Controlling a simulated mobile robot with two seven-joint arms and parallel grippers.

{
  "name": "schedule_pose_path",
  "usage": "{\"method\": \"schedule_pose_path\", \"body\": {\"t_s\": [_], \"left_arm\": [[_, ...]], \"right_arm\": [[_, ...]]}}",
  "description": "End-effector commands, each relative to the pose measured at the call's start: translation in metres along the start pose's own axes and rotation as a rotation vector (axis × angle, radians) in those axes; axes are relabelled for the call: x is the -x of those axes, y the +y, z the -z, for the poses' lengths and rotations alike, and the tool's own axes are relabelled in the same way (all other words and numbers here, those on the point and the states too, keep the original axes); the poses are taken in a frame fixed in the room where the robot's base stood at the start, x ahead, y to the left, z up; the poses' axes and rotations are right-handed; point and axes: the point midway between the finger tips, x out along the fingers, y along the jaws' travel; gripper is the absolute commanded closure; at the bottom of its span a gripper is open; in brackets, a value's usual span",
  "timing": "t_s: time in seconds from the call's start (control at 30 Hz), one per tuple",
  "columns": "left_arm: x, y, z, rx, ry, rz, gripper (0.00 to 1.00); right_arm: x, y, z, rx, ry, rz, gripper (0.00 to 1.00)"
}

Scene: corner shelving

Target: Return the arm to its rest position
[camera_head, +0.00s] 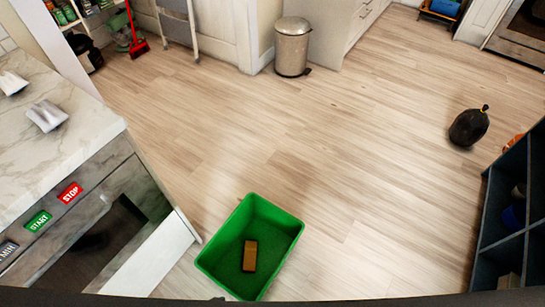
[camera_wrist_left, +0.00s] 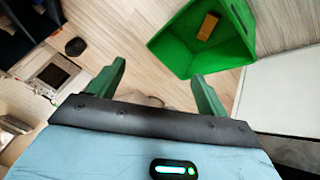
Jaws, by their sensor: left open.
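My left gripper (camera_wrist_left: 157,85) shows in the left wrist view with its two green fingers spread wide apart. Nothing is between the fingers. Beyond the right finger, a green bin (camera_wrist_left: 178,53) stands on the floor with a small brown block (camera_wrist_left: 208,27) inside it. The head view also shows the green bin (camera_head: 217,238) at the bottom middle, with the brown block (camera_head: 250,256) on its bottom. Neither gripper shows in the head view. My right gripper is in neither view.
A marble-topped counter (camera_head: 70,120) with START and STOP buttons and an open compartment stands at the left. A dark shelf (camera_head: 513,160) is at the right. A black bag (camera_head: 468,128) and a trash can (camera_head: 292,50) stand on the floor. The middle floor is clear.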

Motion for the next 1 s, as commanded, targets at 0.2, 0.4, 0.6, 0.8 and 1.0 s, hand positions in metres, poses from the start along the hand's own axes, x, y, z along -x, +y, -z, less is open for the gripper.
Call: {"method": "schedule_pose_path", "body": {"t_s": [0.2,0.4,0.6,0.8,1.0], "left_arm": [[0.087,-0.014,0.008,-0.077,0.123,0.109,0.23],[0.15,-0.029,0.014,-0.17,0.211,0.207,0.23],[0.176,-0.036,0.014,-0.217,0.245,0.254,0.23],[0.177,-0.038,0.011,-0.221,0.241,0.257,0.23],[0.176,-0.038,0.01,-0.22,0.241,0.256,0.23]], "right_arm": [[0.033,0.001,0.067,0.01,0.106,-0.011,0.64],[0.052,0.002,0.106,0.018,0.175,-0.019,0.64],[0.06,0.002,0.122,0.02,0.206,-0.021,0.64],[0.059,0.001,0.119,0.019,0.201,-0.02,0.64],[0.058,0.001,0.118,0.019,0.199,-0.02,0.64]]}}
